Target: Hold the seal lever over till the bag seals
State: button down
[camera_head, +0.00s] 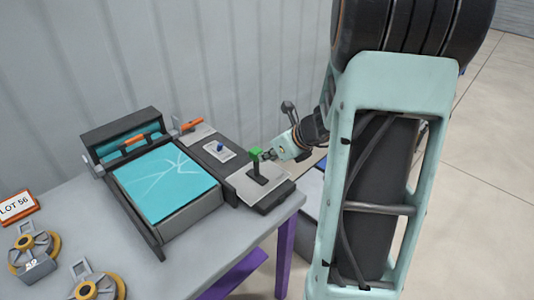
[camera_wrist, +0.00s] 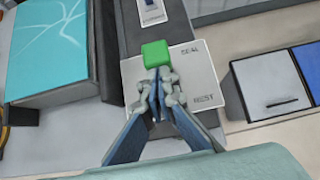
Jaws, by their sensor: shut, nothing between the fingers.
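The seal lever's green knob (camera_head: 255,151) stands on a dark stem above a pale plate (camera_head: 272,190) on the bench. In the wrist view the green knob (camera_wrist: 155,53) appears level with the word SEAL, above the word REST, on the plate (camera_wrist: 203,75). My gripper (camera_head: 268,155) is shut and empty, its fingertips close beside the knob. In the wrist view the gripper's fingertips (camera_wrist: 158,75) are just below the knob; whether they touch it is unclear. A teal bag-like sheet (camera_head: 165,183) with pale creases lies flat on the sealing machine (camera_head: 190,212).
A dark bar with an orange grip (camera_head: 134,140) crosses the machine's back. A small blue knob (camera_head: 220,147) sits on a white plate. A LOT 56 sign (camera_head: 17,206) and yellow-ringed spools (camera_head: 97,288) stand at left. Grey and blue bins are right of the bench.

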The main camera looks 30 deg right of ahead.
jog(key=shift+w+a+r+g+p, duration=0.3)
jog(key=shift+w+r+g+p, duration=0.3)
jog(key=shift+p, duration=1.4)
jog(key=shift+w+a+f+p, duration=0.1)
jog(key=shift+w+a+p, duration=0.15)
jog(key=shift+w, duration=0.5)
jog(key=shift+w+a+f+p, duration=0.1)
jog(key=shift+w+a+p, duration=0.15)
jog(key=shift+w, duration=0.55)
jog(key=shift+w+a+p, duration=0.2)
jog(key=shift+w+a, duration=0.1)
jog(key=shift+w, duration=0.45)
jog(key=shift+a, duration=0.1)
